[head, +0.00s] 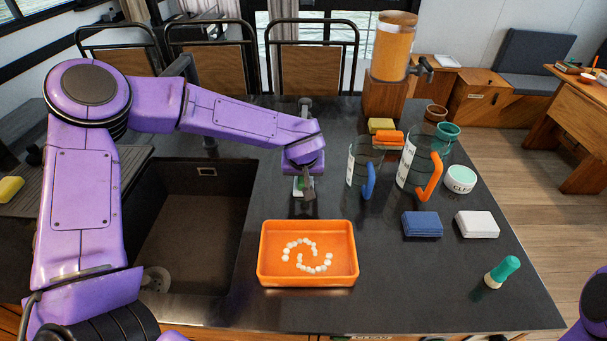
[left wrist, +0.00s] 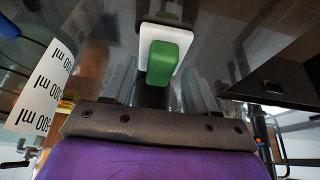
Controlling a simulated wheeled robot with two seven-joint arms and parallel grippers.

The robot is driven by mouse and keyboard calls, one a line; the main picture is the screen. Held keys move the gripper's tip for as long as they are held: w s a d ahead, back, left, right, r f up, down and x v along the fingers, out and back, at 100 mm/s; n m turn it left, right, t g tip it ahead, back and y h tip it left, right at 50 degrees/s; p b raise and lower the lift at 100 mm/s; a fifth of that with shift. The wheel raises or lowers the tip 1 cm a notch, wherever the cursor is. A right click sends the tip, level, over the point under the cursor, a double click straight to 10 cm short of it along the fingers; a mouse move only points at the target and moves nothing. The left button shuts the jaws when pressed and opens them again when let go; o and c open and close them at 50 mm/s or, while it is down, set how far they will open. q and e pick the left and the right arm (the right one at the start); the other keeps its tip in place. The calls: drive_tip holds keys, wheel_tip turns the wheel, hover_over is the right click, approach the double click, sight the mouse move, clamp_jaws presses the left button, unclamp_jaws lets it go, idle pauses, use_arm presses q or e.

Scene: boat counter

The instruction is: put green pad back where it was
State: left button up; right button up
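The green pad (left wrist: 168,62) shows in the left wrist view on a white square piece (left wrist: 147,40). In the head view a little of the green pad (head: 298,181) shows beside my left gripper (head: 304,192), which hides most of it. My left gripper is over the dark counter, behind the orange tray. In the left wrist view its fingers stand apart on either side of the pad's line, with gaps at both sides. I see no finger touching the pad. My right gripper is out of view.
The orange tray (head: 264,270) holds white pebbles. The sink (head: 190,235) is at left. Two measuring jugs, with blue (head: 369,181) and orange (head: 431,178) handles, stand right of my left gripper.

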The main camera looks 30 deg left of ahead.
use_arm(q)
drive_tip(key=shift+w, duration=0.1)
drive_tip(key=v, duration=1.2)
drive_tip(key=shift+r, duration=0.25)
